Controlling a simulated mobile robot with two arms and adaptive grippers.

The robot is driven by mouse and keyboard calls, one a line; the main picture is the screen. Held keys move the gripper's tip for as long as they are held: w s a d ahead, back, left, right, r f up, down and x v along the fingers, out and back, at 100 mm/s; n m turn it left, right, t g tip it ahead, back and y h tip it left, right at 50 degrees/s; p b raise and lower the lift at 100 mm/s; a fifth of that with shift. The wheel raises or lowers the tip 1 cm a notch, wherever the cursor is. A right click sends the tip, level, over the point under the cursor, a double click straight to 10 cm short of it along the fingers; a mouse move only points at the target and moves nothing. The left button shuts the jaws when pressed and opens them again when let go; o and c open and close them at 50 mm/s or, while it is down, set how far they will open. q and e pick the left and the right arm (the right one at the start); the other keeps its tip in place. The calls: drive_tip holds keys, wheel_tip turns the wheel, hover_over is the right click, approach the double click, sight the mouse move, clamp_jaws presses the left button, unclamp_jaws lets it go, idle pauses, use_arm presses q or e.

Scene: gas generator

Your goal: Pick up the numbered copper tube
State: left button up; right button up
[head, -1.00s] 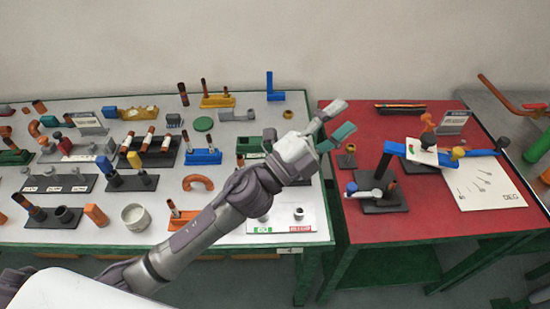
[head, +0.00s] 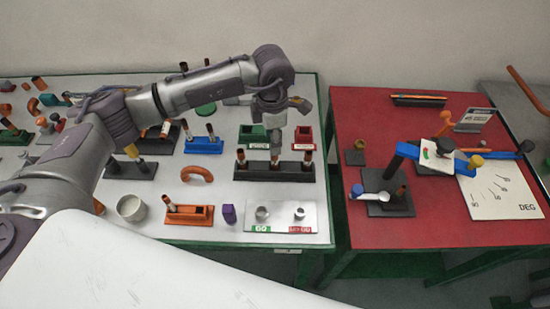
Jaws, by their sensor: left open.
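Several copper tubes stand in holders on the left table. A black rack (head: 244,174) holds three dark-topped copper tubes in a row: a left one (head: 241,158), a middle one (head: 275,160) and a right one (head: 308,158). I cannot read a number on any of them. My left gripper (head: 276,138) is open, points down and is just above the middle tube of this rack. Its fingers are small and partly dark here, and I cannot tell whether they touch the tube. My right gripper is not in view.
A green bin (head: 252,133) and a red bin (head: 303,134) stand behind the rack. In front are an orange tube holder (head: 188,218), a purple block (head: 229,214) and a GO gauge plate (head: 280,222). A red table (head: 430,230) with a bending fixture stands right.

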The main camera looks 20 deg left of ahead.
sight(275, 160)
use_arm(q)
wheel_tip(275, 160, down, 4)
drive_tip(key=shift+f+p, duration=0.1)
drive_tip(key=shift+p, duration=0.25)
drive_tip(key=shift+d+f, duration=0.1)
drive_tip(key=shift+f, duration=0.15)
wheel_tip(275, 160, down, 4)
drive_tip(key=shift+d+r+p, duration=0.15)
drive_tip(key=shift+p, duration=0.95)
drive_tip(key=shift+f, duration=0.5)
clamp_jaws()
